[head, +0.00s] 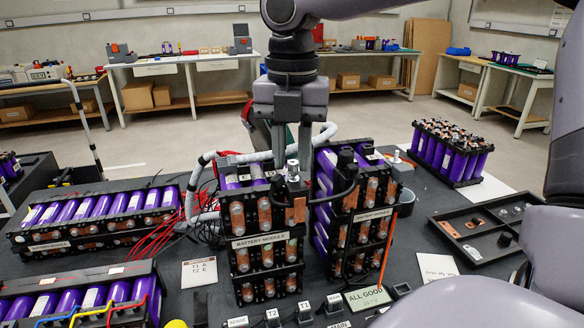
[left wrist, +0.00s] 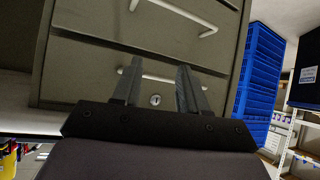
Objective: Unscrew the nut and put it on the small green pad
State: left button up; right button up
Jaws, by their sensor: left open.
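My right gripper (head: 292,172) points straight down from the top centre, over the top front of the standing battery module (head: 262,240). Its fingertips are at the terminals beside a copper busbar (head: 296,212). A small pale metal piece shows between the fingers; I cannot tell whether it is the nut or whether the fingers grip it. A pale green plate marked "ALL GOOD" (head: 368,299) lies at the front of the bench; I cannot tell if it is the small green pad. My left gripper (left wrist: 158,85) is open and empty, facing a grey drawer cabinet (left wrist: 85,70).
A second standing module (head: 352,225) is close on the right, with black cables between. More modules lie at left, with red wires (head: 160,232). A black parts tray (head: 480,232) is at right. Blue crates (left wrist: 260,85) stand beside the cabinet.

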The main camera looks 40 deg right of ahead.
grip_shut()
jog(key=n+p, duration=0.1)
jog(key=n, duration=0.2)
jog(key=shift+r+n, duration=0.1)
jog(key=shift+n, duration=1.2)
jog(key=shift+n+p, duration=0.3)
jog(key=shift+n, duration=0.6)
jog(key=shift+r+p, duration=0.4)
jog(key=shift+r, duration=0.15)
